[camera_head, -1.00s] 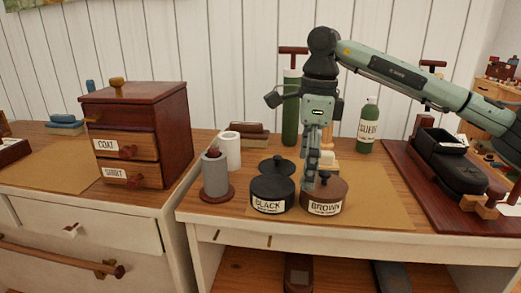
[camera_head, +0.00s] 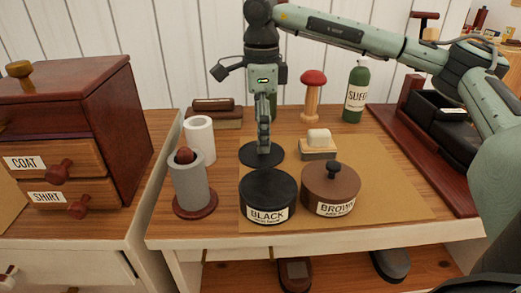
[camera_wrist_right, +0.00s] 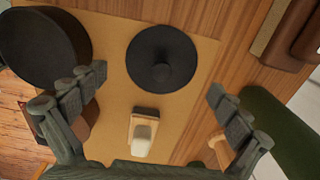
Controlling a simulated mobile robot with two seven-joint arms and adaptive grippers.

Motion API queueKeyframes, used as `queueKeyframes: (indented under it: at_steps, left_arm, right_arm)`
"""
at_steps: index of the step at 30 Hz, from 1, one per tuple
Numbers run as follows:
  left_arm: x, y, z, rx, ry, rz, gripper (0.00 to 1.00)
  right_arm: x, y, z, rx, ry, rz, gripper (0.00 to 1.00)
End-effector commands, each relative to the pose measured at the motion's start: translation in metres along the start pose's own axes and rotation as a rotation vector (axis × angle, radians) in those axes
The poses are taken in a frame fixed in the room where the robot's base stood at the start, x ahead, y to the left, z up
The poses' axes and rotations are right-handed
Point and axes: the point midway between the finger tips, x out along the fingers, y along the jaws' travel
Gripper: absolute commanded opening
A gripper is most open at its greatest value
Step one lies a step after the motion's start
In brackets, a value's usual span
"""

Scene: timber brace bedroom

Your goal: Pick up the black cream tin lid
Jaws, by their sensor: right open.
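The black cream tin lid (camera_head: 250,155), a flat dark disc, lies behind the black tin (camera_head: 267,192), whose label reads BLACK. In the right wrist view the lid (camera_wrist_right: 150,72) shows a round centre knob and lies apart from the black tin (camera_wrist_right: 38,48). My right gripper (camera_head: 264,148) points down over the lid and hides its middle in the head view. In the wrist view its two fingers (camera_wrist_right: 158,88) are spread wide with nothing between them. My left gripper is not in view.
The brown tin (camera_head: 330,190) with its knobbed lid stands right of the black tin. A small brush (camera_head: 318,148) lies near the lid. A grey cylinder (camera_head: 188,185), a white roll (camera_head: 200,140), a red-topped wooden post (camera_head: 312,95) and a green bottle (camera_head: 356,92) stand around.

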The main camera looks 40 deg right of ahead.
Motion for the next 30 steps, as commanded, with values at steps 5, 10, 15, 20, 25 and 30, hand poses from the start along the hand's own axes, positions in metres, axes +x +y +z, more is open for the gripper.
queueKeyframes:
  at_steps: [5, 10, 15, 20, 25, 30]
  left_arm:
    - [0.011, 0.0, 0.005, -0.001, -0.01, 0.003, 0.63]
    - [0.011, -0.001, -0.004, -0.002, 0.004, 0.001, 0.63]
    - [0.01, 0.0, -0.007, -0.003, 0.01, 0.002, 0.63]
    - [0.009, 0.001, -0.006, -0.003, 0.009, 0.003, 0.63]
    - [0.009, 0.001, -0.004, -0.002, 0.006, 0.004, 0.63]
    - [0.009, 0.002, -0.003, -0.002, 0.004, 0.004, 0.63]
  right_arm:
    - [0.024, -0.001, -0.001, 0.0, 0.001, 0.0, 1.0]
    - [0.03, -0.001, -0.001, 0.0, 0.0, 0.0, 1.0]
    - [0.03, -0.001, -0.001, 0.0, 0.0, 0.0, 0.96]
    - [0.03, -0.001, -0.001, 0.0, 0.0, 0.0, 0.76]
    - [0.03, -0.001, -0.001, 0.0, -0.001, 0.0, 0.55]
    - [0.03, -0.001, -0.001, 0.0, 0.0, 0.0, 0.34]
